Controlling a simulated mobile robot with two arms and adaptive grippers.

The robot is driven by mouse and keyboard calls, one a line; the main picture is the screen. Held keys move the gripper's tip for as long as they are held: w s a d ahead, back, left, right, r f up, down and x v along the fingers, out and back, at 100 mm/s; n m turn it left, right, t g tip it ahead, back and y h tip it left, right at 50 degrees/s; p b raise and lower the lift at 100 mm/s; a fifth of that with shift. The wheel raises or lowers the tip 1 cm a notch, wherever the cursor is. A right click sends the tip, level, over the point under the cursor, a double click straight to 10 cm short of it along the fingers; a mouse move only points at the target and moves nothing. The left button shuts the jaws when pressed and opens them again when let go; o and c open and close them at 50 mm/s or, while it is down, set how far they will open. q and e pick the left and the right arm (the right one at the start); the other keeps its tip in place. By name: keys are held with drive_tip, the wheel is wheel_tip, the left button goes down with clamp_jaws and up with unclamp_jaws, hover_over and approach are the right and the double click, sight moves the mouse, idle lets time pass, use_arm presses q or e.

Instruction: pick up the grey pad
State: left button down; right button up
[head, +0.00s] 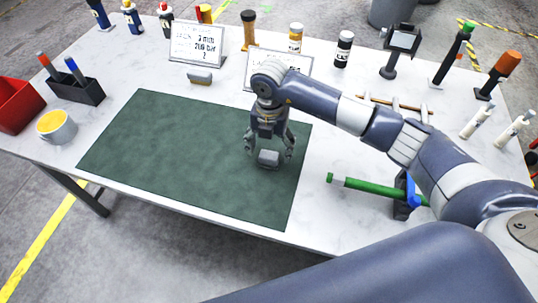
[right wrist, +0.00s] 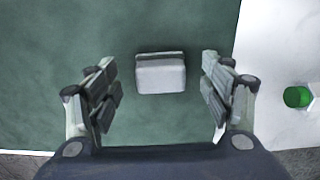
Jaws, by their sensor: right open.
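The grey pad (head: 268,158) is a small block with a light grey face and a darker strip along one edge. It lies on the green mat (head: 165,150), near the mat's right side. In the right wrist view the pad (right wrist: 161,75) sits between the two spread fingers, apart from both. My right gripper (head: 269,152) is open and points down over the pad. In the right wrist view the right gripper (right wrist: 160,100) holds nothing. My left gripper is in neither view.
A green rod (head: 370,188) with a blue clamp lies right of the mat. A grey-and-tan block (head: 199,77) lies behind the mat. Bottles and signs line the back.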

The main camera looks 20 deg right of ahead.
drive_tip(key=shift+f, duration=1.3)
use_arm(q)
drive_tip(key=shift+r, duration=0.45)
use_arm(e)
drive_tip(key=shift+s, duration=0.1)
drive_tip(key=c, duration=1.2)
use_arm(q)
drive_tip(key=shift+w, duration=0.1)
use_arm(e)
drive_tip(key=shift+c, duration=0.2)
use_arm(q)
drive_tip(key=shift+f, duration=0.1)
